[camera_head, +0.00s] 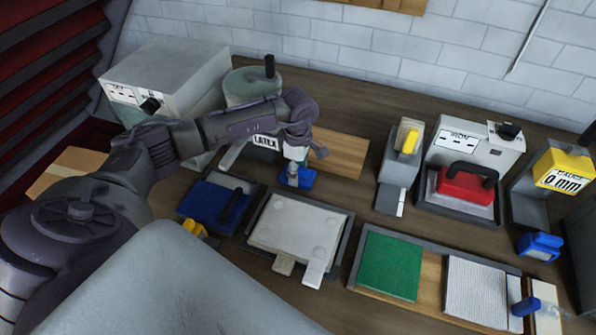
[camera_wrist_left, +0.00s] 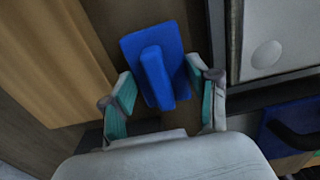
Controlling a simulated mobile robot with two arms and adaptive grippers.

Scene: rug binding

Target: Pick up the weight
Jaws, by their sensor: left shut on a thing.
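A blue block with a raised upright grip (camera_wrist_left: 180,52) is between the fingers of my left gripper (camera_wrist_left: 158,74) in the left wrist view. The gripper is shut on it. In the head view the block (camera_head: 305,181) shows under my left gripper (camera_head: 293,166), behind the pale tray. I cannot tell whether it touches the table. A flat blue piece with a black handle (camera_head: 205,204) lies left of the tray. I cannot tell from its look which blue piece is called the weight. My right gripper is not in view.
A dark-rimmed tray with a pale panel (camera_head: 292,232) lies in front of the gripper. A wooden board (camera_head: 345,155) is to its right, a LATEX pot (camera_head: 248,88) behind. A red iron (camera_head: 466,184) and green pad (camera_head: 391,265) stand further right.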

